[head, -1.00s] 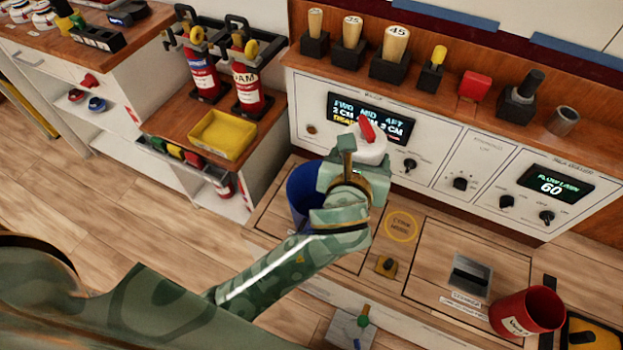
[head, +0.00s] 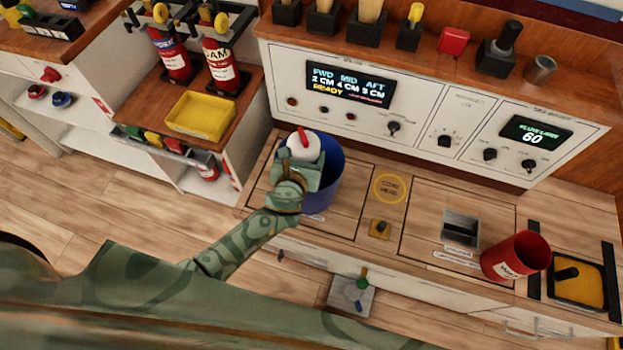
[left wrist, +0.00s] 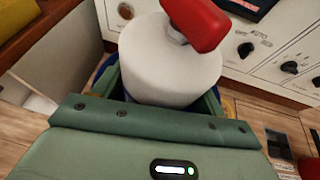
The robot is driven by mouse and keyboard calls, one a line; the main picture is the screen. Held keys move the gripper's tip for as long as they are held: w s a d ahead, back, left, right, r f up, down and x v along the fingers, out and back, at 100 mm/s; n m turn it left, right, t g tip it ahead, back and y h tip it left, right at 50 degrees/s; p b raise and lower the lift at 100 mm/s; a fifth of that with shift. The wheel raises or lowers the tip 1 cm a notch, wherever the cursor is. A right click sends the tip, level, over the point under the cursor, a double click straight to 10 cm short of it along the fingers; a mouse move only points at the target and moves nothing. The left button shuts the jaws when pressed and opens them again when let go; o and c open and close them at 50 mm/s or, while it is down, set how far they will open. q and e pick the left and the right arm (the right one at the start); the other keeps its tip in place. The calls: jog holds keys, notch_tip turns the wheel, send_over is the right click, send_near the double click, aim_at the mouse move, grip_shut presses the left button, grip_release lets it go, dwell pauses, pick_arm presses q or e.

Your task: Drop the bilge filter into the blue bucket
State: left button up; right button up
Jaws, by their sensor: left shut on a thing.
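The bilge filter, a white cylinder with a red handle on top, is in my left gripper, seen in the head view as the filter (head: 303,149) and in the left wrist view (left wrist: 165,65). My left gripper (head: 299,172) is shut on it. The blue bucket (head: 328,178) stands on the wooden counter, and the filter and gripper cover its left part and much of its opening. The filter appears over the bucket's left side; its exact height above the rim cannot be told. My right gripper is not in view.
A yellow tray (head: 202,113) sits on the shelf at the left, below two red extinguishers (head: 221,65). A control panel (head: 345,88) rises behind the bucket. A yellow-ringed spot (head: 390,188) to its right is clear.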

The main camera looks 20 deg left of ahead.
pick_arm(q)
jog(key=shift+f+b, duration=0.35)
jog(key=shift+f, duration=0.35)
jog(key=shift+r, duration=0.2)
jog(key=o, duration=1.4)
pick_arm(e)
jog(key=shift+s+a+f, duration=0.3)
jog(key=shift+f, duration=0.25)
pick_arm(q)
jog(key=shift+s, duration=0.25)
jog(key=p+v, duration=0.5)
jog(key=v, duration=1.1)
jog(key=shift+p, duration=0.3)
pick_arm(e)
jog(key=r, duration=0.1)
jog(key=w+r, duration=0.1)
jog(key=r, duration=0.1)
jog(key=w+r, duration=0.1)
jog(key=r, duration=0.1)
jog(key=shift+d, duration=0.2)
